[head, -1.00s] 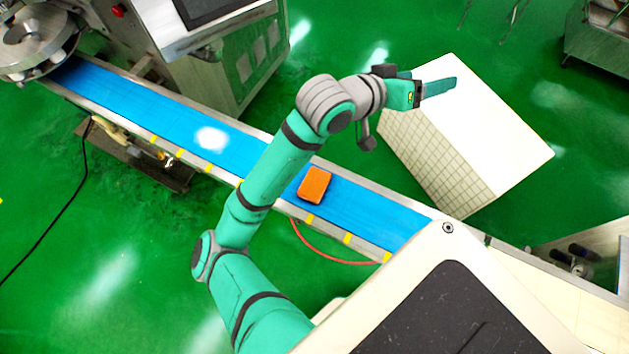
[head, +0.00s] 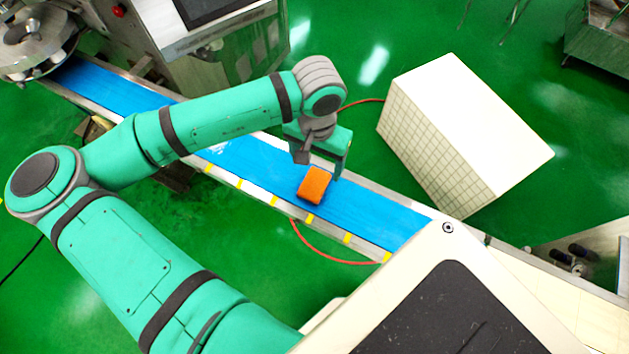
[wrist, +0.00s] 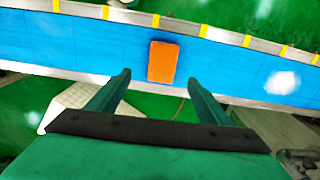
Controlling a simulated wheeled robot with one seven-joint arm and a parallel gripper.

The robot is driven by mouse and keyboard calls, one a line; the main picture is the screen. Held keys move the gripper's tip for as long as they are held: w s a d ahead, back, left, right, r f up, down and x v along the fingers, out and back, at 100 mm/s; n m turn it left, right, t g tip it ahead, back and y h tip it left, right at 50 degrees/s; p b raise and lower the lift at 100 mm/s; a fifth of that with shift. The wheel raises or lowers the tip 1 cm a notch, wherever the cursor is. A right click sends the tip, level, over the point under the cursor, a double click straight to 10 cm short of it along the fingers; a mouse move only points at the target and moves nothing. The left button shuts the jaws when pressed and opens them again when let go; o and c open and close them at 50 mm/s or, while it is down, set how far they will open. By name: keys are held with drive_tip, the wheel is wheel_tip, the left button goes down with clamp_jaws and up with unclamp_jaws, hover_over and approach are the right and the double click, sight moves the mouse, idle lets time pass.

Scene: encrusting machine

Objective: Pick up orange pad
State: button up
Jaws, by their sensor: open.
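The orange pad (head: 314,187) is a small rounded block lying on the blue conveyor belt (head: 385,215). My gripper (head: 338,172) is above the belt's far edge, just beyond the pad in the head view, and its fingers point down. In the wrist view the pad (wrist: 162,62) lies ahead of my gripper (wrist: 158,78), roughly centred between the two spread fingers. The fingers are open and empty, and nothing shows between them but floor and belt edge. The pad is fully visible in the wrist view.
A white box with a grid side (head: 470,125) stands on the green floor beyond the belt. The steel machine (head: 225,65) is at the upper left. Metal rails with yellow marks line the belt. The belt around the pad is clear.

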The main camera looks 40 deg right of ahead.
hover_over(315, 183)
drive_tip(key=f, duration=0.5)
drive_tip(key=shift+s, duration=0.2)
drive_tip(key=shift+w+f, duration=0.15)
drive_tip(key=shift+f, duration=1.25)
drive_tip(key=shift+w+f, duration=0.15)
drive_tip(key=shift+f, duration=1.2)
drive_tip(key=c, duration=1.1)
